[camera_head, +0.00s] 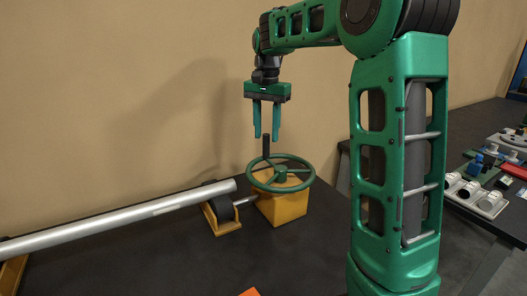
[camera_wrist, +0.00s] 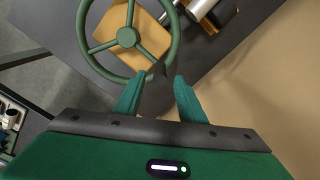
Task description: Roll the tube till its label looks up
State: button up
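A long silver tube (camera_head: 110,222) lies across the left of the table, its right end on a dark roller in a yellow cradle (camera_head: 228,227). A paler strip (camera_head: 168,209) on the tube's near side may be the label; I cannot read it. A green handwheel (camera_head: 309,175) sits on a yellow box (camera_head: 283,208), joined to the roller by a short shaft. Its upright black handle (camera_head: 266,147) stands at the rim's far left. My gripper (camera_head: 266,138) points down, open, with its fingertips apart at the handle's top. The wrist view shows the wheel (camera_wrist: 176,38) and handle (camera_wrist: 152,76).
Another yellow support (camera_head: 12,275) holds the tube at the far left. An orange piece (camera_head: 249,292) shows at the bottom edge. A wall (camera_head: 110,90) stands close behind. A second table with assorted parts (camera_head: 490,190) is at right.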

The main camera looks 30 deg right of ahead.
aim_at(266, 158)
notch_tip(266, 158, down, 7)
jog(key=shift+a+r, duration=0.15)
jog(key=shift+c, duration=0.5)
grip_shut()
